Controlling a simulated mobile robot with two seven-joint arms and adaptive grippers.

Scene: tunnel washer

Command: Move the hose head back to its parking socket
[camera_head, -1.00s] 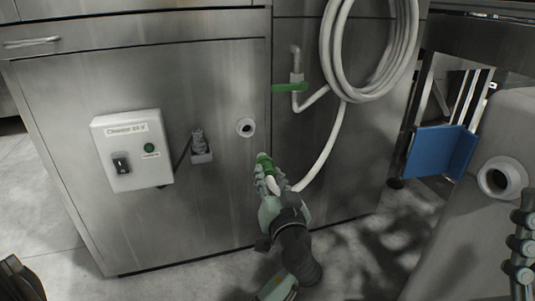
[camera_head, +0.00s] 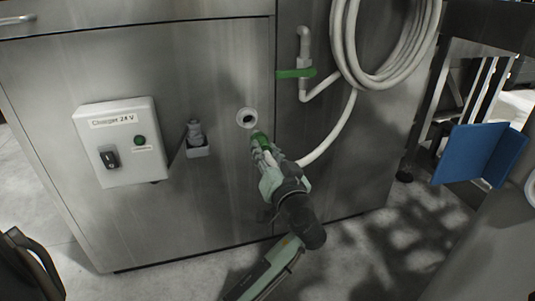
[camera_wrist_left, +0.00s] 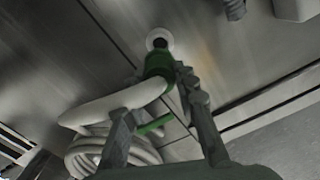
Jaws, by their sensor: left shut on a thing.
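The hose head is green with a white hose behind it. It shows in the head view (camera_head: 259,141) and in the left wrist view (camera_wrist_left: 158,64). My left gripper (camera_head: 262,156) is shut on it, and its two fingers (camera_wrist_left: 160,110) show on either side of the hose in the wrist view. The parking socket (camera_head: 247,118) is a white ring with a dark hole in the steel panel. The hose head's front end is close to this socket (camera_wrist_left: 159,40), just below it in the head view. I cannot tell whether they touch. My right gripper is out of view.
A white charger box (camera_head: 120,142) and a grey plug in a holder (camera_head: 196,140) are on the panel left of the socket. The coiled white hose (camera_head: 385,45) hangs at upper right beside a green-handled valve (camera_head: 295,73). A blue panel (camera_head: 480,155) stands at right.

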